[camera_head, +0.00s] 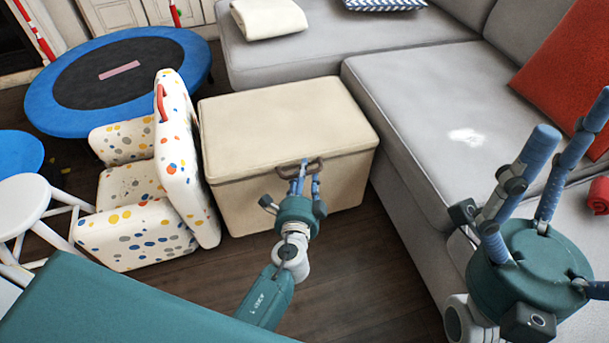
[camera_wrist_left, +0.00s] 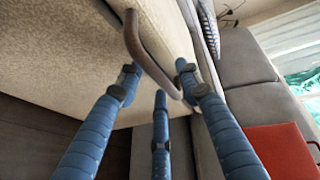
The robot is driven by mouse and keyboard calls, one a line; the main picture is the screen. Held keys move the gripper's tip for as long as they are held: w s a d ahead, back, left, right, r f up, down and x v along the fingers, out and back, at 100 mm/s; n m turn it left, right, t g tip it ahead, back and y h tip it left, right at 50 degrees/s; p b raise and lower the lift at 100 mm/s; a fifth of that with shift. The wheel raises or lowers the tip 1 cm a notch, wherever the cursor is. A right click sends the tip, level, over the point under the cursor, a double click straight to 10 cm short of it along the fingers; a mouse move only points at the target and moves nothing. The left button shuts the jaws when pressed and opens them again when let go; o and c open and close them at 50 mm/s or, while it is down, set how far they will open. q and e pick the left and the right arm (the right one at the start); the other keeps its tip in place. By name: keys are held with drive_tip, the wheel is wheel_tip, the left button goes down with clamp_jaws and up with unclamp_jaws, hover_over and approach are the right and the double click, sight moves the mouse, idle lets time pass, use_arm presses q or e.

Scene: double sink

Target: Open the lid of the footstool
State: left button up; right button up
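The footstool is a cream box (camera_head: 240,207) with a thick lid (camera_head: 285,120), which lies closed on it. A brown handle (camera_head: 300,169) sits at the lid's front edge. My left gripper (camera_head: 303,182) is at this handle, its fingertips overlapping it in the head view. In the left wrist view, the handle (camera_wrist_left: 150,62) runs between the spread fingers of my left gripper (camera_wrist_left: 158,85). The fingertips stay apart, so it looks open; contact is unclear. My right gripper (camera_head: 540,180) is at the right, with fingers spread and nothing between them.
A spotted child's armchair (camera_head: 135,230) stands close against the footstool's left side. A grey sofa (camera_head: 430,100) borders it behind and to the right. Dark floor (camera_head: 370,270) is open in front.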

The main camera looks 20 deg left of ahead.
use_arm(q)
clamp_jaws()
idle(0.3)
